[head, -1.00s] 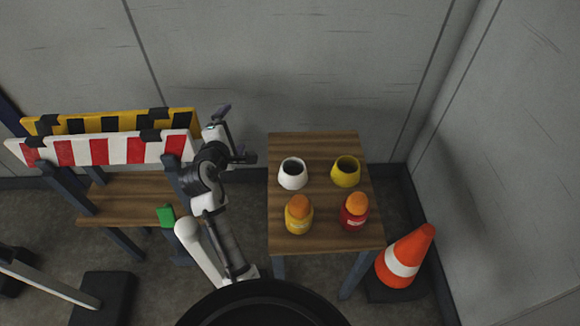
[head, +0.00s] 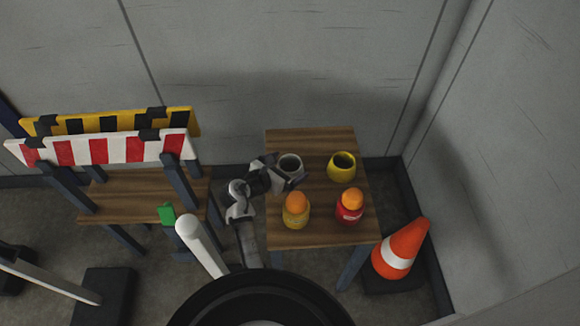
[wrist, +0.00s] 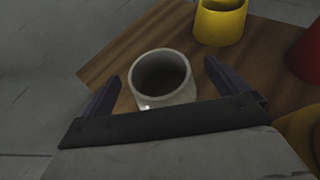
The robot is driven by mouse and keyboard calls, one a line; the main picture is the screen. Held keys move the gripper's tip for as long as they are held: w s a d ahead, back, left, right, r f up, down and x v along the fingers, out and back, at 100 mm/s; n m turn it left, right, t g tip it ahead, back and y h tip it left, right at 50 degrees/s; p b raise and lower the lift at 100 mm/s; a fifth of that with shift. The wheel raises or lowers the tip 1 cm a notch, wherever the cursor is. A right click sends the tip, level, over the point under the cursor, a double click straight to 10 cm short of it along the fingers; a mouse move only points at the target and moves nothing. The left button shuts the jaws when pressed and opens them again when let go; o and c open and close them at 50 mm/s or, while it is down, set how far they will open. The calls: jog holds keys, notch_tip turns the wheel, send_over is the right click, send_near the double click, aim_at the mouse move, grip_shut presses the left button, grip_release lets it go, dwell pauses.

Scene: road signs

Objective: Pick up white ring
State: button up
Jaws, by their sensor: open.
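The white ring (head: 289,164) is a short, hollow, cup-like piece standing upright on the left back part of the wooden table (head: 318,141). In the wrist view the white ring (wrist: 163,78) sits between the two dark fingers of my open gripper (wrist: 160,82). Its near lower side is hidden by the gripper body. In the head view my gripper (head: 283,173) is beside and partly in front of the ring. I cannot tell whether the fingers touch it.
A yellow ring (head: 342,168) stands to the right. A yellow bottle (head: 296,212) and a red bottle (head: 350,207), both orange-topped, stand nearer the front. A traffic cone (head: 400,250) is right of the table. Striped barriers (head: 100,149) and a wooden bench (head: 140,198) are at left.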

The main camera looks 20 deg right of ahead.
jog(key=shift+x, duration=1.05)
jog(key=c, duration=1)
jog(key=shift+r, duration=0.1)
notch_tip(320, 180, up, 20)
